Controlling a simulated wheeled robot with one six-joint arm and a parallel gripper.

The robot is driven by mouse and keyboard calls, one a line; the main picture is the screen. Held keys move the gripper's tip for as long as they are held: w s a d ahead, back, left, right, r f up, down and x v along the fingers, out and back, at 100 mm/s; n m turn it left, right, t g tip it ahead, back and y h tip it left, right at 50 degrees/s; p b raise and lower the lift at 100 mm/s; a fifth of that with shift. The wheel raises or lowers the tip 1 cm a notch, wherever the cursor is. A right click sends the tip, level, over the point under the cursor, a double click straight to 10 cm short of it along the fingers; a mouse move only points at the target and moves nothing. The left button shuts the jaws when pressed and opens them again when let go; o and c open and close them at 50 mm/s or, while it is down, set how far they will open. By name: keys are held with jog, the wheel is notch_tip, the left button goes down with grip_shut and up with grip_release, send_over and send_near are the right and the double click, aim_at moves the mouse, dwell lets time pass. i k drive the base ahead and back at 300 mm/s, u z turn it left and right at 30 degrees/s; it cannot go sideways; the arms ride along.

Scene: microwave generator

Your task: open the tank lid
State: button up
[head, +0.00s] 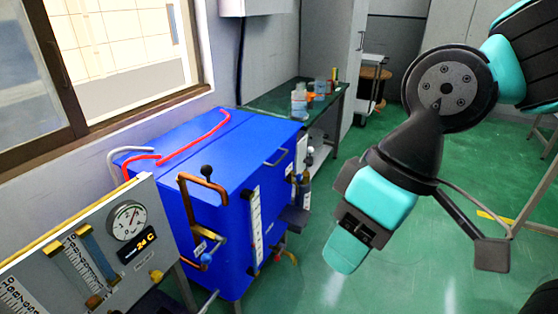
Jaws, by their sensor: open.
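The blue tank (218,240) stands left of centre in the head view. Its flat blue lid (235,147) lies closed on top, with a small grey handle (277,157) near its right edge. A red hose (195,140) runs across the top at the back left. My gripper (346,252) hangs to the right of the tank, apart from it, pointing down. It is open, with nothing seen in it; one fingertip is mostly hidden by the angle.
A panel with a gauge (126,220) and a 24 C display stands at the front left. Copper pipes (203,187) stick up before the tank. A dark bench (272,101) with bottles is behind it. Green floor (420,265) around my gripper is largely clear.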

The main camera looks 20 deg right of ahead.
aim_at(235, 158)
jog(key=z, duration=0.55)
jog(key=k, duration=1.3)
jog(key=z, duration=0.65)
jog(key=i, duration=1.8)
jog(key=u, duration=1.25)
jog(key=i, duration=0.6)
jog(key=u, duration=0.35)
